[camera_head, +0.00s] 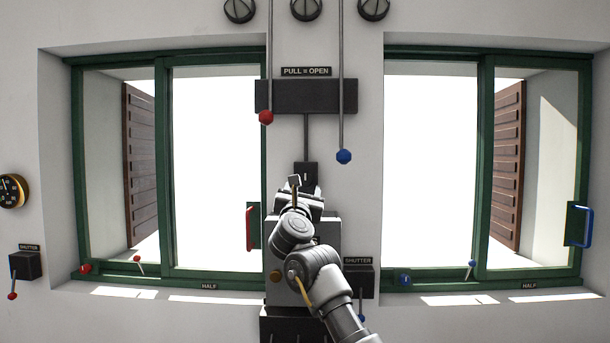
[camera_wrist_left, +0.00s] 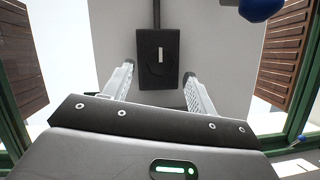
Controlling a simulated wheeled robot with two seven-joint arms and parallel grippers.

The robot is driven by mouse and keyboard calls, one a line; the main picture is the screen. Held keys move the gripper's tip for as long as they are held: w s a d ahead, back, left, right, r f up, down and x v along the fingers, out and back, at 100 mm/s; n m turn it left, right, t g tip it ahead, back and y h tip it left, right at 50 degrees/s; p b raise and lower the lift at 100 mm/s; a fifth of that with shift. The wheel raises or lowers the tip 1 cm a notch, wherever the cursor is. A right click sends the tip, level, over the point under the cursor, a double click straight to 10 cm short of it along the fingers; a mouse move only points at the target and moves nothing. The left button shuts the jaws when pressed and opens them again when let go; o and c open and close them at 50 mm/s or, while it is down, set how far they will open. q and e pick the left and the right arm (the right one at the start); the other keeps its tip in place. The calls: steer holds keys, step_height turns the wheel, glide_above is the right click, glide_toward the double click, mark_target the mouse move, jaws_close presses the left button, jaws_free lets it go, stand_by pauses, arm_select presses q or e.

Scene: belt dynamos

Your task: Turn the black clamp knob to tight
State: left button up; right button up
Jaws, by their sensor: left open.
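A dark block (camera_wrist_left: 158,60) with a short pale upright mark on its front shows in the left wrist view, at the lower end of a thin dark rod. I cannot tell for sure whether it is the black clamp knob or a box bearing it. In the head view the same block (camera_head: 306,170) is partly hidden behind my gripper. My left gripper (camera_head: 296,182) is in front of the wall just below it. In the left wrist view its two fingers (camera_wrist_left: 158,72) are spread, with the block between and beyond them and nothing held. My right gripper is not in view.
A red pull knob (camera_head: 266,117) and a blue pull knob (camera_head: 344,156) hang on rods above my gripper. Green-framed windows with a red handle (camera_head: 251,228) and a blue handle (camera_head: 578,226) stand either side. Shutter boxes sit at left (camera_head: 26,265) and centre right (camera_head: 358,281).

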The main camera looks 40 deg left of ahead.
mark_target(305, 182)
arm_select(q)
steer(key=shift+p+x, duration=0.9)
steer(key=shift+x, duration=1.05)
steer(key=shift+c, duration=0.5)
